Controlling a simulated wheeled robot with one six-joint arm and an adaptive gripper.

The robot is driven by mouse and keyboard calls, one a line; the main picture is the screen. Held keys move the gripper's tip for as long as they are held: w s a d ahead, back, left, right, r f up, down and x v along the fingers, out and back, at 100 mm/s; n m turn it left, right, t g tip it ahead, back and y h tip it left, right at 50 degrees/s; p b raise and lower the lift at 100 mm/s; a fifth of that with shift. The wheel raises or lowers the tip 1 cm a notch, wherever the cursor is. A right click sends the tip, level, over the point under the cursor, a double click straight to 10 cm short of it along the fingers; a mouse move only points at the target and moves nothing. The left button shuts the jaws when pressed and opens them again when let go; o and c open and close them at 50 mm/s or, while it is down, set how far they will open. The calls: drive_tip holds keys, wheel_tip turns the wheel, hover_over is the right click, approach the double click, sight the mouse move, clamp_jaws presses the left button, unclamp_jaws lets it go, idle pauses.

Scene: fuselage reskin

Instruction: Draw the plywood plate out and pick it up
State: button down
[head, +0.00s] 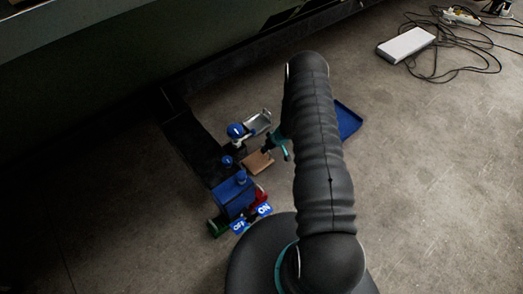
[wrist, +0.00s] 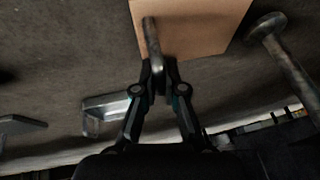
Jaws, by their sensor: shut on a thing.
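The plywood plate (head: 257,161) is a small tan board, seen in the head view between the blue-topped fittings and my arm. In the wrist view the plate (wrist: 205,25) fills the top middle, with a grey metal peg (wrist: 151,36) in front of its face. My gripper (wrist: 159,68) is shut at the near end of this peg, at the plate's lower edge. In the head view my gripper (head: 272,150) is at the plate's upper right edge, partly hidden by my arm. I cannot tell whether the plate is clear of its support.
A blue unit (head: 234,197) with ON and OFF labels stands lower left. A blue-capped metal fitting (head: 248,128) is just above the plate. A blue tray (head: 347,121) lies right, partly behind my arm. A white box (head: 405,46) and cables lie far right. Open floor is right.

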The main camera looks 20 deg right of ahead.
drive_tip(key=shift+d, duration=0.15)
drive_tip(key=c, duration=1.2)
unclamp_jaws()
drive_tip(key=shift+r, duration=0.1)
drive_tip(key=shift+v, duration=4)
drive_tip(key=shift+s, duration=0.1)
